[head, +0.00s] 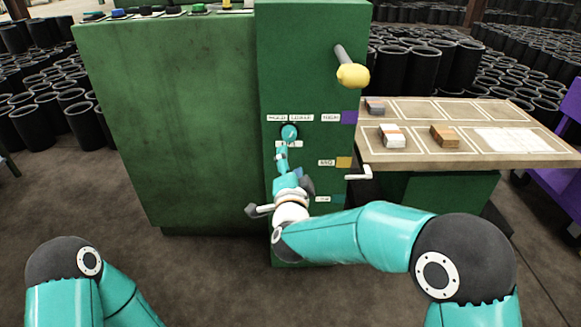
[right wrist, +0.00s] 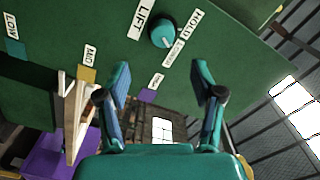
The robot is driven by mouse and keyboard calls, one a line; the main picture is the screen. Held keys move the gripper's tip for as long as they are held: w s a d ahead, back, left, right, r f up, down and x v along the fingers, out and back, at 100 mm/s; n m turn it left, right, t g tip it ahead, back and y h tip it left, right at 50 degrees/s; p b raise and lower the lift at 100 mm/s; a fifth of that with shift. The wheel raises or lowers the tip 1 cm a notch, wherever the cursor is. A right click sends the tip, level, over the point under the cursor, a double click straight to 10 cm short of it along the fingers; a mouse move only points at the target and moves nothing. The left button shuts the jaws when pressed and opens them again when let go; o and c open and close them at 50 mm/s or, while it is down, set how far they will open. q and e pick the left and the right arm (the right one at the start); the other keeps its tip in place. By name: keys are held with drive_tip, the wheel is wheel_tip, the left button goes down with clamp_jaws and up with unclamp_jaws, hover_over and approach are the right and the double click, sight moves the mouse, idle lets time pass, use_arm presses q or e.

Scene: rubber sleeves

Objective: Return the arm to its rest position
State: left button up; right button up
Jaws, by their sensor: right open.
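My right gripper (head: 288,165) is in front of the green machine's narrow front panel (head: 312,45), just below a round teal knob (head: 289,131). In the right wrist view its two fingers (right wrist: 163,80) are spread apart with nothing between them. The teal knob (right wrist: 163,33) shows there beyond the fingertips, apart from them, beside labels reading LIFT and HOLD. My right arm (head: 350,235) reaches in from the lower right, bent at the elbow. My left arm (head: 62,275) shows only as an elbow and links at the lower left; its gripper is out of view.
A lever with a yellow ball (head: 352,76) sticks out of the panel. Purple, yellow and teal level tags and a white pointer (head: 360,174) are at its right edge. A table (head: 470,154) with several small blocks stands right. Black sleeves (head: 410,68) fill the back. Floor in front is clear.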

drive_tip(key=shift+s, duration=0.55)
drive_tip(key=shift+d, duration=0.1)
drive_tip(key=d+f+m+g+h, duration=0.1)
drive_tip(key=d+f+g+h, duration=0.2)
drive_tip(key=d+f, duration=1)
drive_tip(key=s+d+f+n+g+y, duration=0.15)
drive_tip(key=s+f, duration=0.25)
drive_tip(key=f, duration=0.4)
drive_tip(key=s+d+f+n+g, duration=0.1)
drive_tip(key=s+d+f+g, duration=0.25)
drive_tip(key=f, duration=0.45)
drive_tip(key=s+a+f+n+g+y, duration=0.15)
drive_tip(key=s+f, duration=0.25)
drive_tip(key=s, duration=0.4)
drive_tip(key=s+a+f+n+g+y, duration=0.1)
drive_tip(key=s+f+n+g+y, duration=0.15)
drive_tip(key=s+f, duration=0.35)
drive_tip(key=s+a+n+g+y, duration=0.1)
drive_tip(key=s+a+n+g, duration=0.15)
drive_tip(key=s, duration=0.45)
drive_tip(key=s+a+n+g+y, duration=0.1)
drive_tip(key=s+a+n+g, duration=0.15)
drive_tip(key=s, duration=0.55)
wheel_tip(320, 180, up, 38)
drive_tip(key=p, duration=3.8)
drive_tip(key=shift+w+d, duration=0.25)
drive_tip(key=shift+w, duration=0.15)
